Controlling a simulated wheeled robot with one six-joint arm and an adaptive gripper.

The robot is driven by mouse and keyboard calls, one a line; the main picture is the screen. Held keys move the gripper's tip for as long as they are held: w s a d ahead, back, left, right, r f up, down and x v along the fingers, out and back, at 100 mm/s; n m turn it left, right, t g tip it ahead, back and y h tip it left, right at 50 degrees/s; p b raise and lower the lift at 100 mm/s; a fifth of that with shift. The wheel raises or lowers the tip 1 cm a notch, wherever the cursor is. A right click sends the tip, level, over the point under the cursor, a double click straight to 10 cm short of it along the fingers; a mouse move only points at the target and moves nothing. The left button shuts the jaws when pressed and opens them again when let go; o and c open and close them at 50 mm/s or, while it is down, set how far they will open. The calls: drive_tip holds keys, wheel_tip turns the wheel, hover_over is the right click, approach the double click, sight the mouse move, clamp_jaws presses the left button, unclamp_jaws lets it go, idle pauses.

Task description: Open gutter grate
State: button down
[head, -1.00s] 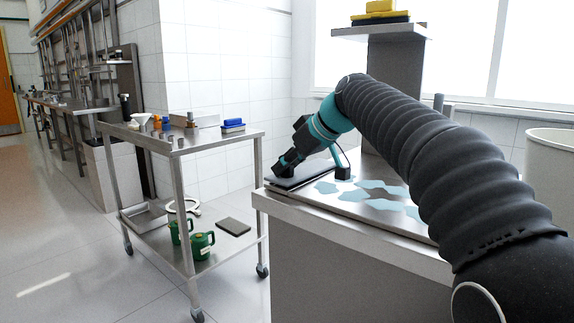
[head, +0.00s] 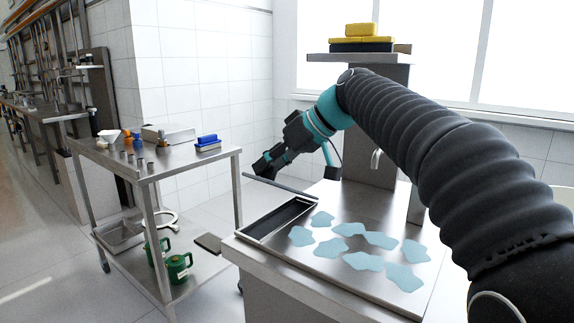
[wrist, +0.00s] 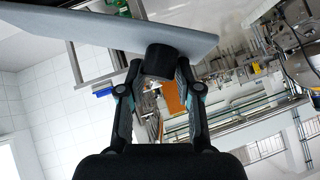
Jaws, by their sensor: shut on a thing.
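The gutter grate (head: 281,185) is a thin grey plate, seen nearly edge-on in the head view, up off the counter's left end. My gripper (head: 267,166) is at its far left side. In the wrist view the grate (wrist: 100,33) is a broad grey slab, and my gripper (wrist: 160,66) is shut on its dark round knob (wrist: 158,57). Below the grate, the gutter (head: 278,218) is an open dark rectangular channel with a metal rim. Whether the grate's edge touches the rim cannot be told.
Several pale blue puddles (head: 363,261) lie on the steel counter (head: 325,268) right of the gutter. A steel cart (head: 176,163) with small items stands at the left. A shelf column (head: 368,110) with yellow and black boxes rises behind the arm.

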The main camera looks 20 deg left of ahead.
drive_tip(key=w+r+g, duration=0.1)
drive_tip(key=w+m+g, duration=0.1)
drive_tip(key=w, duration=0.1)
drive_tip(key=w+d+r+m+g+y, duration=0.1)
drive_tip(key=shift+w+r+p, duration=0.2)
drive_tip(key=shift+r+p, duration=0.1)
drive_tip(key=shift+w+d+r+m+g+y, duration=0.15)
drive_tip(key=shift+w+r+m+g+y, duration=0.1)
drive_tip(key=shift+w, duration=0.2)
drive_tip(key=shift+w+d+r+m+g+y, duration=0.15)
drive_tip(key=shift+w+r+g, duration=0.1)
drive_tip(key=shift+w, duration=0.2)
drive_tip(key=c, duration=0.8)
unclamp_jaws()
drive_tip(key=shift+w+d, duration=0.1)
drive_tip(key=shift+w, duration=0.1)
drive_tip(key=shift+c, duration=0.2)
drive_tip(key=shift+s+r, duration=0.15)
drive_tip(key=shift+s, duration=0.1)
drive_tip(key=shift+s+a, duration=0.1)
drive_tip(key=shift+a, duration=0.1)
